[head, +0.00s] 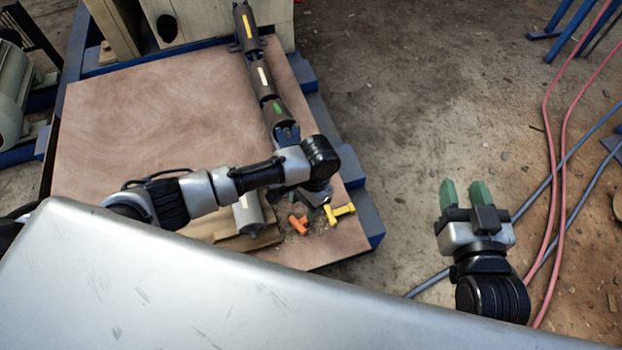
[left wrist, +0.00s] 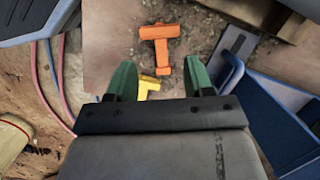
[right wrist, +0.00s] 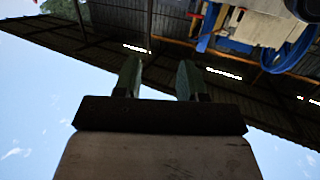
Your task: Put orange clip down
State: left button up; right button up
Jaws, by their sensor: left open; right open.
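The orange clip (head: 298,225) is T-shaped and lies on the wooden board (head: 150,110) near its front right corner. In the left wrist view the orange clip (left wrist: 162,48) shows whole, ahead of the two green fingers and apart from them. My left gripper (head: 311,211) is open and points down just beside the clip; it is partly hidden by its own wrist. In its own wrist view the left gripper (left wrist: 160,68) holds nothing. My right gripper (head: 464,190) is open and empty, off to the right of the board; its wrist view shows the fingers (right wrist: 159,68) against roof and sky.
A yellow clip (head: 340,213) lies right of the orange one, close to my left gripper. A grey cylinder (head: 248,214) lies to the left. A row of dark rollers (head: 262,75) runs along the board. Red hoses (head: 551,150) cross the dirt floor.

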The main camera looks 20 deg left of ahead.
pick_arm(q)
jog(key=shift+p+v, duration=1.4)
jog(key=shift+v, duration=2.85)
jog(key=s+d+r+t+h, duration=0.1)
jog(key=s+d+t+h, duration=0.3)
jog(key=s+d+h, duration=0.15)
jog(key=s+a+r+n+t+y, duration=0.1)
jog(key=s+a+r+n+t, duration=0.1)
jog(key=a, duration=0.5)
jog(key=s+a+r+n+t+y, duration=0.1)
jog(key=s+a+r+n+t, duration=0.1)
jog(key=s+a+r+t, duration=0.2)
jog(key=a+r, duration=0.2)
jog(key=shift+a+y, duration=0.35)
jog(key=shift+a, duration=0.05)
pick_arm(e)
jog(key=s+d+f+g+h, duration=0.2)
jog(key=s+d+f+g, duration=0.1)
jog(key=s+f+g, duration=0.3)
jog(key=f+g, duration=0.1)
jog(key=g, duration=0.1)
jog(key=shift+s+f+g+h, duration=0.25)
jog(key=shift+f+g+h, duration=0.05)
jog(key=shift+f, duration=0.1)
pick_arm(q)
jog(key=shift+s, duration=0.1)
pick_arm(e)
jog(key=shift+d, duration=0.1)
